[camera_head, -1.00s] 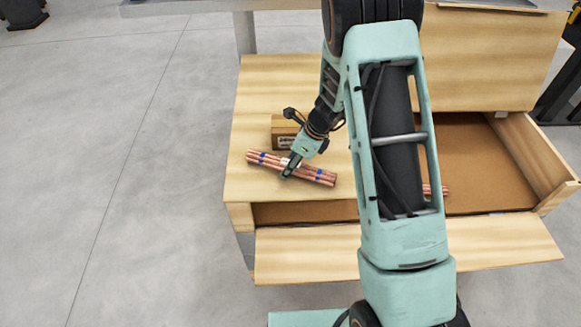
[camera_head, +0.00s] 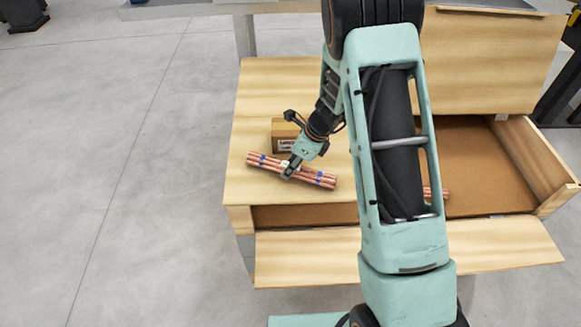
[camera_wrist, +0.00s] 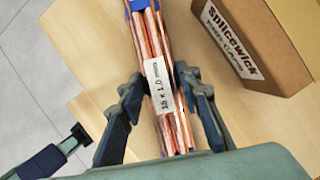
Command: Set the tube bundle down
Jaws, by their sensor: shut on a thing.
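The tube bundle (camera_head: 318,178) is several copper tubes held by blue bands, with a white label around its middle. It lies at or just above the wooden top (camera_head: 255,100), near its front left; I cannot tell if it touches. My gripper (camera_head: 289,172) is shut on the bundle near its middle. In the wrist view the bundle (camera_wrist: 153,50) runs up the picture between both fingers of my gripper (camera_wrist: 165,100), and its white label (camera_wrist: 158,85) faces the camera.
A cardboard box (camera_head: 283,133) with a printed label stands just behind the bundle; it also shows in the wrist view (camera_wrist: 262,45). Right of it is an open wooden compartment (camera_head: 480,165) holding more copper tubes (camera_head: 436,192). The wooden top left of the box is clear.

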